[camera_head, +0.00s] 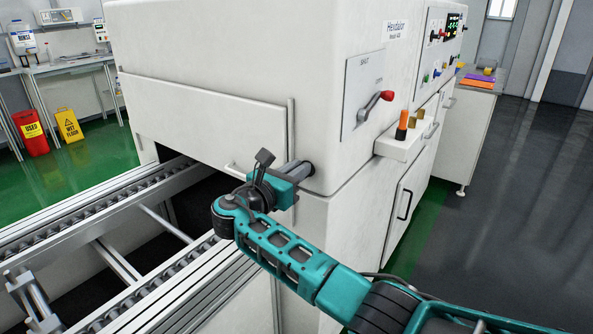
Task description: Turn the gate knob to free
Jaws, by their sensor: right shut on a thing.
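My right arm comes in from the lower right, and its gripper (298,171) is at the front corner of the white machine. Its grey fingers are shut on a small dark round knob (309,168) that sticks out from the machine there. The fingers hide most of the knob, so I cannot tell which way it is turned. A white gate panel (205,118) covers the machine's front above the conveyor opening, with a bar handle low on its right. My left gripper is not in view.
A roller conveyor (90,214) runs into the machine from the left. A red-handled lever (378,98) is on a side panel, above a small shelf with an orange-topped item (402,123). A bench stands behind at right. The dark floor at right is clear.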

